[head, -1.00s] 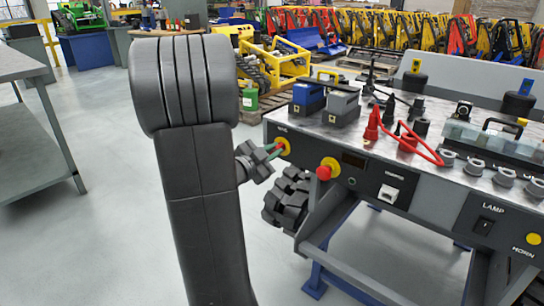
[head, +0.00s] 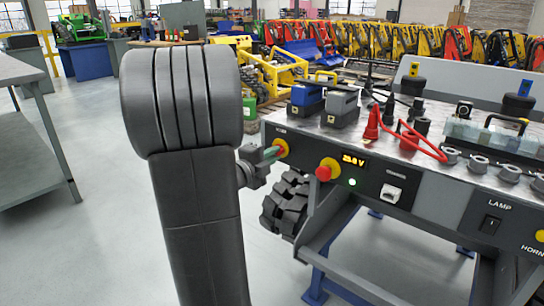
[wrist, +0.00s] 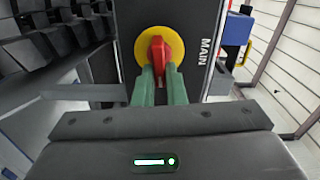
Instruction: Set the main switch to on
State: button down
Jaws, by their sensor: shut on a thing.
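The main switch (wrist: 158,49) is a red knob on a round yellow plate, with the word MAIN beside it in the wrist view. In the head view its yellow plate (head: 281,148) is at the left end of the panel front. My gripper (wrist: 159,75) is shut on the red knob, with its green fingers on either side of it. In the head view my gripper (head: 270,153) reaches the switch from the left. The display (head: 354,161) on the panel is lit with orange digits, and a green lamp (head: 352,182) glows below it.
A red button on a yellow base (head: 325,171) sits just right of the switch. Red and black cables (head: 430,146), battery-like blocks (head: 340,107) and a clear box stand on the bench top. A black tyre or track (head: 285,205) is below the switch.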

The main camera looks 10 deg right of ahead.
jog(key=shift+f+m, duration=0.15)
jog(key=shift+m, duration=0.45)
jog(key=c, duration=1.5)
grip_release()
jog(key=p+v, duration=0.3)
jog(key=v, duration=1.1)
jog(key=shift+d, duration=0.1)
jog(key=shift+w+d, duration=0.1)
jog(key=b+x, duration=0.3)
jog(key=x, duration=1)
jog(key=shift+w+d, duration=0.2)
